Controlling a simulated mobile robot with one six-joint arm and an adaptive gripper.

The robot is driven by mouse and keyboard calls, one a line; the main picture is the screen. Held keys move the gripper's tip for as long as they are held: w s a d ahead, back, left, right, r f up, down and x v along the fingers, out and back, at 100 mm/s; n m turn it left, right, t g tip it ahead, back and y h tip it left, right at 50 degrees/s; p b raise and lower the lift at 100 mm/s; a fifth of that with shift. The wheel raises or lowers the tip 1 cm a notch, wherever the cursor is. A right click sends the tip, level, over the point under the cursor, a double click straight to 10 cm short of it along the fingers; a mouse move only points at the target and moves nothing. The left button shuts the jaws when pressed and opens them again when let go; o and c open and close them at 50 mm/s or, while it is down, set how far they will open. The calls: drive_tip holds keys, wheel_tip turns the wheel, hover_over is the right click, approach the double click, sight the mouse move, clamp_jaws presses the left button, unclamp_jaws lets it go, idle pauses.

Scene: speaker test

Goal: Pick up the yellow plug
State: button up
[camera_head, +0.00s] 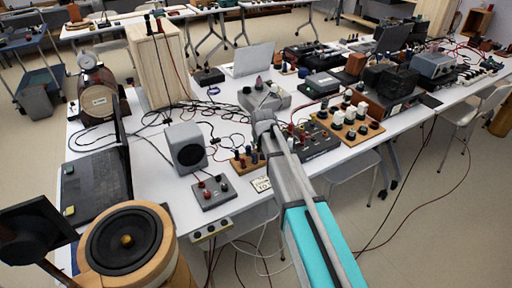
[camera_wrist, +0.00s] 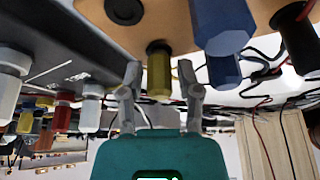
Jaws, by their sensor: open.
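The yellow plug (camera_wrist: 158,72) is a short olive-yellow cylinder on a wooden board (camera_wrist: 178,12) in the wrist view, which looks upside down. My gripper (camera_wrist: 158,78) is open, with one finger on each side of the plug in the picture. A gap shows between the plug and each finger; I cannot tell whether the plug is fully between the tips in depth. In the head view my gripper (camera_head: 264,118) is over the table, and I cannot make out the yellow plug there.
Large blue plugs (camera_wrist: 222,38) stand close beside the right finger in the wrist view. A grey panel with white plugs (camera_wrist: 92,108) and a red plug (camera_wrist: 62,112) is on the left. Cables (camera_wrist: 262,78) lie behind. A speaker (camera_head: 186,148) stands left of my arm.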

clamp_jaws()
drive_tip(key=shift+r, duration=0.2)
wheel_tip(320, 180, up, 2)
drive_tip(key=p, duration=0.2)
drive_tip(key=shift+r+p, duration=0.1)
drive_tip(key=shift+p, duration=0.2)
drive_tip(key=s+d+r+p, duration=0.2)
drive_tip(key=d+r+p, duration=0.8)
drive_tip(key=d, duration=0.3)
drive_tip(key=shift+s+d+r, duration=0.2)
drive_tip(key=shift+s+d, duration=0.15)
drive_tip(key=shift+d, duration=0.05)
drive_tip(key=shift+r+p, duration=0.1)
drive_tip(key=shift+p, duration=0.2)
